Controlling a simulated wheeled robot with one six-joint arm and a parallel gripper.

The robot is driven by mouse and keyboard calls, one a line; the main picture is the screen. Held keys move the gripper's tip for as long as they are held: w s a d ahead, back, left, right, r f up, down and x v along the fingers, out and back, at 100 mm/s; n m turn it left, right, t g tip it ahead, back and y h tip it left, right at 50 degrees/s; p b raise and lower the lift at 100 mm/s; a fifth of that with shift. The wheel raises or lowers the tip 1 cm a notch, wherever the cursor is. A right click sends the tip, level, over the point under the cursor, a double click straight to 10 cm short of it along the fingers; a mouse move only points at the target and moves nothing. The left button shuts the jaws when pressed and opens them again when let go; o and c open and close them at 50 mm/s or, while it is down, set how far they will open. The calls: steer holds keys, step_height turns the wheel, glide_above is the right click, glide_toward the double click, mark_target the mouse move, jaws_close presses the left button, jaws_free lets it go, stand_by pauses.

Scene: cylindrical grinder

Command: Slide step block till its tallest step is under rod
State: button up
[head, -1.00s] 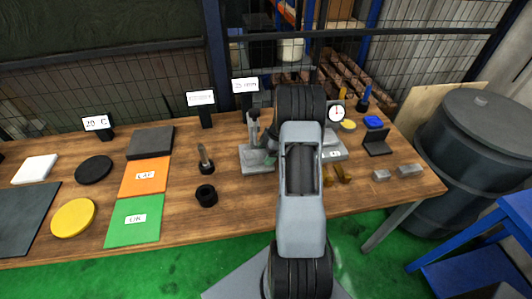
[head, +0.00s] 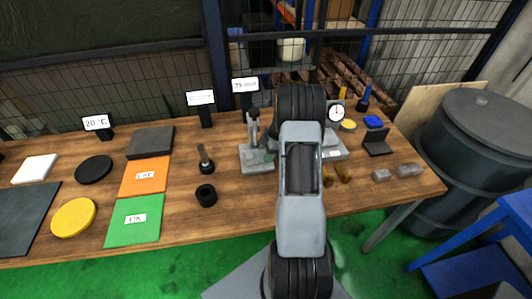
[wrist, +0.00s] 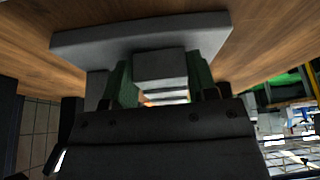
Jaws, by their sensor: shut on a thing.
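In the wrist view the step block (wrist: 160,64), grey with several stair-like steps, sits between the green fingers of my gripper (wrist: 160,78). My gripper is shut on it. A flat grey base plate (wrist: 90,42) lies close beyond the block; I cannot tell whether they touch. In the head view a grey stand with a base (head: 250,164) and a dark post stands just left of my arm. My arm hides the step block and most of my gripper there. I cannot make out the rod or which step is under it.
A dial gauge (head: 336,113) stands right of my arm, with brass pieces (head: 343,173) before it. Grey blocks (head: 409,170) lie near the right edge. A black ring (head: 206,195) and upright pin (head: 205,160) stand left. Wood is bare around the ring.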

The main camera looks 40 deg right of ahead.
jaws_close()
steer(key=shift+s+d+b, duration=0.2)
steer(key=shift+d+b, duration=0.35)
steer(key=shift+d, duration=0.1)
steer(key=shift+s+d+b, duration=0.45)
steer(key=shift+d, duration=0.4)
steer(key=o, duration=1.5)
jaws_free()
steer(key=shift+a, duration=0.1)
steer(key=shift+r, duration=0.15)
steer(key=b+v, duration=0.1)
steer(key=v, duration=1.2)
steer(key=shift+r, duration=0.3)
